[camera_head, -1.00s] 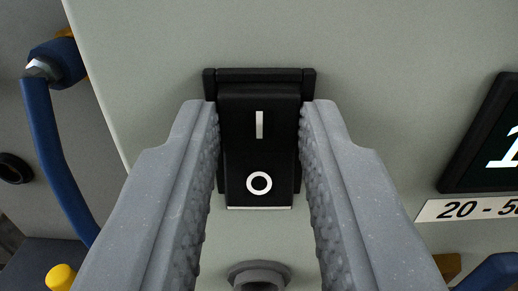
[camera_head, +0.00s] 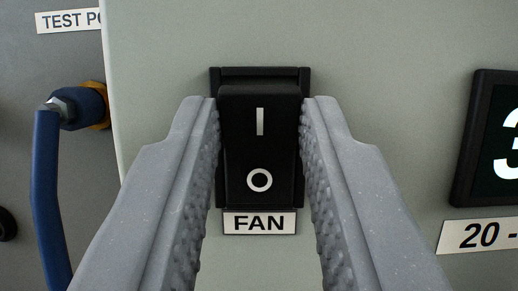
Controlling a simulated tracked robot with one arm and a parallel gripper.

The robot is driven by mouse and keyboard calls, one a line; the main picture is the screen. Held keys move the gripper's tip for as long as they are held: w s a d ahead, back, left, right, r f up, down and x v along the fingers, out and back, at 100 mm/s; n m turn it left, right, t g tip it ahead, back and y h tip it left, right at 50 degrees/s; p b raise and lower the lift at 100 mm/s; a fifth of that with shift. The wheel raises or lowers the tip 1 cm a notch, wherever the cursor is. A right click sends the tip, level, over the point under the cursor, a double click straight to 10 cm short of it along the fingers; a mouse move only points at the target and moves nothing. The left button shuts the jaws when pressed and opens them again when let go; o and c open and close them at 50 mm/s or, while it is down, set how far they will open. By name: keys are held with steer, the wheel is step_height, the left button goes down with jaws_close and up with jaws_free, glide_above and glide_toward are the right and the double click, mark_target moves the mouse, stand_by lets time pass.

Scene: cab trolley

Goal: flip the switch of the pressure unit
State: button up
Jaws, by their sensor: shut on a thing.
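The black rocker switch (camera_head: 260,150), marked with a white I above a white O, is in the middle of the camera view on a pale grey-green panel. A white label reading FAN (camera_head: 259,222) sits just below it. My gripper (camera_head: 260,104) is shut on the switch, one grey finger against each side, tips near its upper end. The fingers cover parts of the switch's side edges. I cannot tell for sure which end of the rocker is pressed in.
A dark display (camera_head: 487,150) with a partly cut-off white digit is at the right, above a label starting "20 -" (camera_head: 485,236). A blue hose (camera_head: 46,190) with a brass-backed fitting (camera_head: 80,108) is at the left, below a TEST label (camera_head: 68,20).

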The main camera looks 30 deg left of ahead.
steer(key=o, duration=1)
steer(key=shift+s+d+f, duration=0.2)
steer(key=shift+s+d, duration=0.05)
steer(key=shift+s, duration=0.1)
steer(key=shift+p+v, duration=1.15)
steer(key=shift+v, duration=5.3)
steer(key=shift+f, duration=0.1)
